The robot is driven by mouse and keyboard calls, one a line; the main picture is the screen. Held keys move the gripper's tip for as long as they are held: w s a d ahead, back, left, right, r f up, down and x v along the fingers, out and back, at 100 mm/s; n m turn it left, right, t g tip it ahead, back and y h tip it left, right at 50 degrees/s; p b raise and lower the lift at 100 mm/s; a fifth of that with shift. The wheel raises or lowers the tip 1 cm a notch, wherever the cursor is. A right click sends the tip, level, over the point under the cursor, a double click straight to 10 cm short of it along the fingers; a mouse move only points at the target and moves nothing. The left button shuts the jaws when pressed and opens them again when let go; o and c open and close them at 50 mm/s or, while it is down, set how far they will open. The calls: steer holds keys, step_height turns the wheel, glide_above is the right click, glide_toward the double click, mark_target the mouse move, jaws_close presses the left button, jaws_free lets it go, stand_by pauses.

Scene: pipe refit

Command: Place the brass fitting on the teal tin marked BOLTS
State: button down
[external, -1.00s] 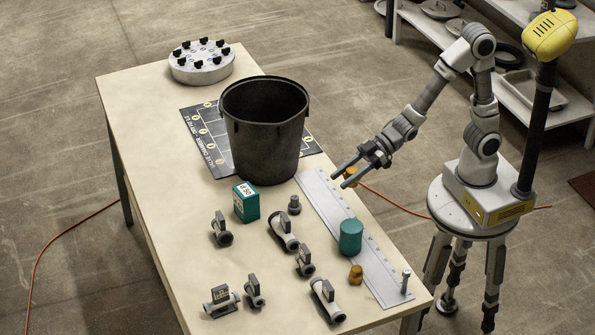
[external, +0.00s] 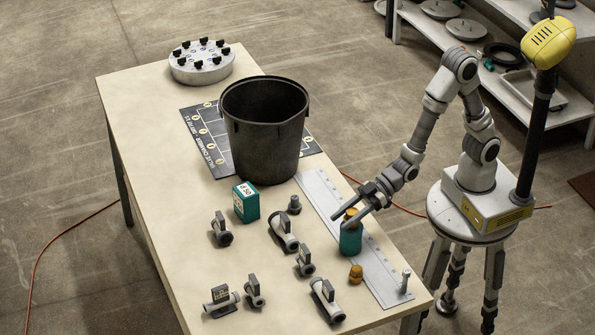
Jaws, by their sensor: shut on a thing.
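My gripper (external: 342,218) is shut on a brass fitting (external: 350,213). It holds the fitting right over the top of a teal round tin (external: 350,241), which stands upright on the metal strip. The fitting looks at or very near the tin's top; I cannot tell whether they touch. The fingers hide part of the tin's upper rim. No marking can be read on this tin. A teal box (external: 245,202) with a small pale label stands further left; its lettering is too small to be sure of.
A second brass piece (external: 356,273) stands just in front of the tin. Several grey pipe valves (external: 284,231) lie to the left. A small grey fitting (external: 294,205) stands behind them. A large black bucket (external: 264,140) stands on a dark printed mat (external: 205,135).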

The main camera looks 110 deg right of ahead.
steer(key=shift+f, duration=0.1)
steer(key=shift+f+b, duration=0.1)
steer(key=shift+b, duration=0.2)
steer(key=shift+c, duration=1.9)
jaws_free()
